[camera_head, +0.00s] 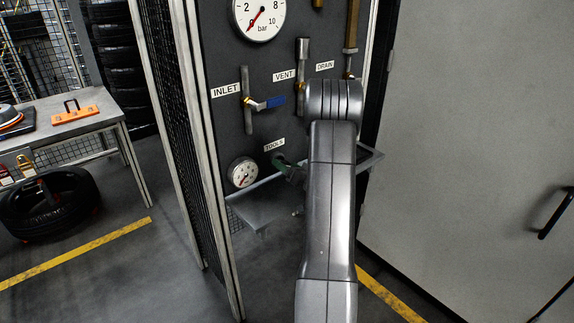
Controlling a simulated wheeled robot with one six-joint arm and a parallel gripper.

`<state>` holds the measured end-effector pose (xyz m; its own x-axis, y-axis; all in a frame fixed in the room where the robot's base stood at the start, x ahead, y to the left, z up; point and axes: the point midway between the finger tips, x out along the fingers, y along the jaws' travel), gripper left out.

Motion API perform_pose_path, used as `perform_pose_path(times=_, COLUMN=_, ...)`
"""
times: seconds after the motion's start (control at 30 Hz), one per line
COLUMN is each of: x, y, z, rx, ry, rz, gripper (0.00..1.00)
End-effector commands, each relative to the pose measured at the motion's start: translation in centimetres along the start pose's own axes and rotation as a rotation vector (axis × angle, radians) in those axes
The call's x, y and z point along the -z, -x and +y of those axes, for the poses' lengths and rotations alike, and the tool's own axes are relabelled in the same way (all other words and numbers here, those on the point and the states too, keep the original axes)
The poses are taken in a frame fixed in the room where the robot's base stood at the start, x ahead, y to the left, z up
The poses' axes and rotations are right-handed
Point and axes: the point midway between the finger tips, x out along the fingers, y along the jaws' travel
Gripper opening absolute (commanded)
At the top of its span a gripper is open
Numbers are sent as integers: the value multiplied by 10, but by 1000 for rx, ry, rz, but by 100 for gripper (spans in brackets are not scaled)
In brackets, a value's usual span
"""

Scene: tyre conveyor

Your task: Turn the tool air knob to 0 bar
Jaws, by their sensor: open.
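A small dark green knob (279,161) sits on the grey panel just below the TOOLS label (274,144). A dark fitting beside it runs right and goes behind my arm. A small round white gauge (242,172) is left of the knob; its exact reading is too small to tell. My arm stands in front of the panel and covers the area right of the knob. My gripper is hidden behind it, so I cannot tell whether it touches the knob.
A large gauge (259,16) is above, its red needle near 0. A small grey shelf (262,210) juts out below the knob. A workbench (72,118) and a tyre (50,204) are left.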

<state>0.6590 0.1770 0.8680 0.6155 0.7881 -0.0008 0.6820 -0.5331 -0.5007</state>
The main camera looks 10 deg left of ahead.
Motion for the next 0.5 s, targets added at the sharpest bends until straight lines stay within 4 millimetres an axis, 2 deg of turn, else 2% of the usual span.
perform_pose_path(times=0.13, x=0, y=-8, z=-1, rx=1, ry=1, rz=0, gripper=73)
perform_pose_path(times=0.37, x=0, y=-9, z=0, rx=1, ry=0, rz=0, gripper=73)
perform_pose_path(times=0.4, x=0, y=-9, z=0, rx=1, ry=0, rz=0, gripper=71)
perform_pose_path(times=0.5, x=0, y=-9, z=0, rx=1, ry=0, rz=0, gripper=51)
